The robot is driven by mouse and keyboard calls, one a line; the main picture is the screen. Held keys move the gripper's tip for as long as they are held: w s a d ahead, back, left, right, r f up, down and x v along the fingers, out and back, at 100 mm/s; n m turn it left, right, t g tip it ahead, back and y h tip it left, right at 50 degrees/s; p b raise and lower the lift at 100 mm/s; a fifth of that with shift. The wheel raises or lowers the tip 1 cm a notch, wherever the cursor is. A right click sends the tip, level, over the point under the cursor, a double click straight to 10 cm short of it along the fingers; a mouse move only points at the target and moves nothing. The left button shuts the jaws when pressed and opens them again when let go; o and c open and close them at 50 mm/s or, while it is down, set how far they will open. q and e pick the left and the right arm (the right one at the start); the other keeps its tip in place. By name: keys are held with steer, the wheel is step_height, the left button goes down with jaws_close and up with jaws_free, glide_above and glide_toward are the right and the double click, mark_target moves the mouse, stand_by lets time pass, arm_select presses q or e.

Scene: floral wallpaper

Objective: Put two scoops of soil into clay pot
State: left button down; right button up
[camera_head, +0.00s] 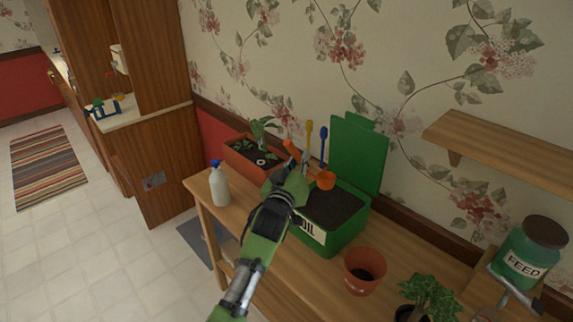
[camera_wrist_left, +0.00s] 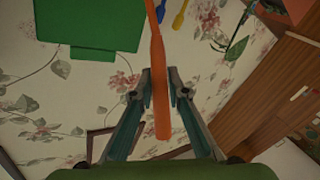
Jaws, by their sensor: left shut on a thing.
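My left gripper (camera_head: 292,180) is shut on the orange scoop (camera_head: 326,180) above the left part of the green soil box (camera_head: 316,237). The left wrist view shows the scoop's orange handle (camera_wrist_left: 160,95) between the fingers (camera_wrist_left: 160,88). In the head view the scoop's bowl is over the dark soil (camera_head: 335,207); its contents are hidden. The clay pot (camera_head: 365,281) stands upright on the wooden bench, in front and right of the soil box. Its inside has a dark patch at the bottom. My right gripper is not in view.
A white spray bottle (camera_head: 219,187) and an orange planter (camera_head: 237,158) stand left of the soil box. The green lid (camera_head: 357,155) stands upright behind it. A leafy plant (camera_head: 428,296) and a green feed jar (camera_head: 527,258) are at right. A wooden shelf (camera_head: 505,145) juts from the wall.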

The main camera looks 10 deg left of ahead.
arm_select(q)
steer(key=shift+s+d+f+b, duration=0.2)
steer(key=shift+f+b, duration=0.15)
steer(key=shift+f, duration=0.3)
steer(key=shift+f+b, duration=0.4)
steer(key=shift+b, duration=0.15)
step_height(320, 180, down, 11)
steer(key=b, duration=0.9)
steer(key=shift+f, duration=0.15)
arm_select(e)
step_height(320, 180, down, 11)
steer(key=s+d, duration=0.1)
arm_select(q)
steer(key=shift+w+a, duration=0.1)
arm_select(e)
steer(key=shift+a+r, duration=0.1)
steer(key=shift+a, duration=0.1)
